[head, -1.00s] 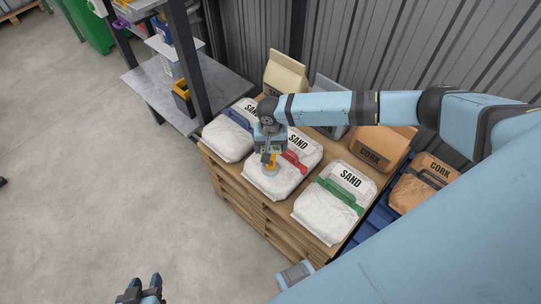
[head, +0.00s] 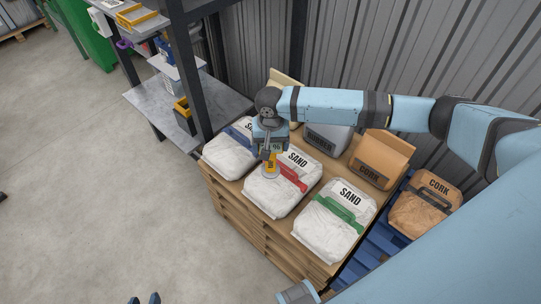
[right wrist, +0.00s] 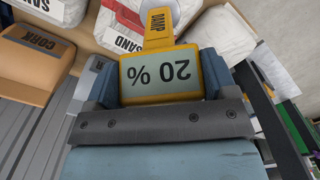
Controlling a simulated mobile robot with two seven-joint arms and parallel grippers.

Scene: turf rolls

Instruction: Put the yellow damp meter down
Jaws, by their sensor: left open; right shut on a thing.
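The yellow damp meter (head: 270,164) is in my right gripper (head: 268,152), over the white sand bag with a red band (head: 281,190). Its round lower end is at the bag's top; I cannot tell whether it touches. In the right wrist view the meter (right wrist: 160,75) sits between the two fingers of my right gripper (right wrist: 160,85), its display reading 20 %, upside down. My left gripper (head: 144,299) is open and empty above the floor at the bottom edge; only its fingertips show.
Sand bags with a green band (head: 336,217) and a blue band (head: 230,155) lie either side on the wooden pallet stack (head: 248,228). Cork (head: 379,160) and rubber (head: 326,139) bags stand behind. A grey shelf unit (head: 150,112) is at left.

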